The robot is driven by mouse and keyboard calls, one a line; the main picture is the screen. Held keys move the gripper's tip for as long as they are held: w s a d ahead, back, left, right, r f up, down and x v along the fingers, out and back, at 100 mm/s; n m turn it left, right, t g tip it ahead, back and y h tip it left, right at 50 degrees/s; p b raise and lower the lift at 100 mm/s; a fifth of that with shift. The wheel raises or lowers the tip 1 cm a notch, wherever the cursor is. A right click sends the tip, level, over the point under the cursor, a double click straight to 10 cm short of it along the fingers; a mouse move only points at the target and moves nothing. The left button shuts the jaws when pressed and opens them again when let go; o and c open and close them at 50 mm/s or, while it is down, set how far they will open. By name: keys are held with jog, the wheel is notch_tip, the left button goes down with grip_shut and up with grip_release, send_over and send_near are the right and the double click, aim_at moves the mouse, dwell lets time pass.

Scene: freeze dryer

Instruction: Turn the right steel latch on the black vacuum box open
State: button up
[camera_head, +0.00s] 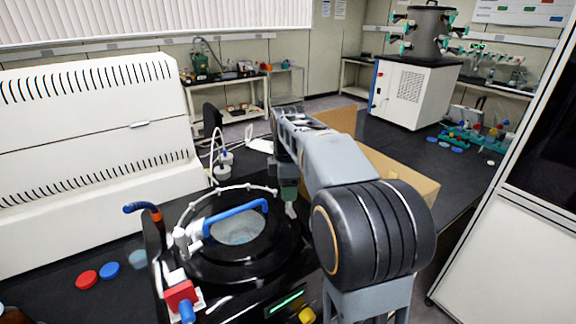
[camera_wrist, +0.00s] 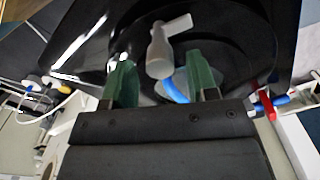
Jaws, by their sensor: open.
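The black vacuum box (camera_head: 250,283) stands on the dark bench, with a round lid and a blue handle (camera_head: 236,216) across its window. Its right steel latch (camera_head: 291,209) shows as a small pale piece at the lid's right edge, partly hidden by my gripper (camera_head: 287,188). In the wrist view the latch (camera_wrist: 160,52) is a grey post with a side arm pointing right, seen between the two green fingertips of my gripper (camera_wrist: 160,72). The fingers are open, with visible gaps on both sides. I cannot tell their exact height against the latch. The left steel latch (camera_head: 184,241) is at the lid's left edge.
A red block (camera_head: 180,296) sits at the box's front left corner. A large white machine (camera_head: 90,150) stands behind left. Red and blue caps (camera_head: 98,273) lie on the bench at left. A cardboard box (camera_head: 400,180) is behind my arm.

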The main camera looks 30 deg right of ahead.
notch_tip(320, 180, up, 12)
jog(key=shift+r+p, duration=0.2)
jog(key=shift+p, duration=0.25)
jog(key=shift+s+a, duration=0.1)
dwell(0.3)
jog(key=s+a+f+m+t, duration=0.1)
jog(key=s+a+f+m, duration=0.2)
jog(key=s+f+m, duration=0.1)
jog(key=s+a+f+m+t, duration=0.2)
jog(key=s+a+f+m, duration=0.1)
jog(key=s+f+m, duration=0.2)
jog(key=s+a+f+m+t, duration=0.1)
jog(key=s+a+f+m, duration=0.1)
jog(key=s+f+m, duration=0.3)
jog(key=shift+s+a+f+t, duration=0.2)
jog(key=shift+s+f, duration=0.3)
jog(key=shift+f, duration=0.4)
jog(key=shift+s+a+f+t, duration=0.1)
jog(key=shift+s+a+f, duration=0.1)
jog(key=shift+s+f, duration=0.5)
jog(key=shift+w+f, duration=0.15)
jog(key=shift+w, duration=0.05)
jog(key=shift+c, duration=0.2)
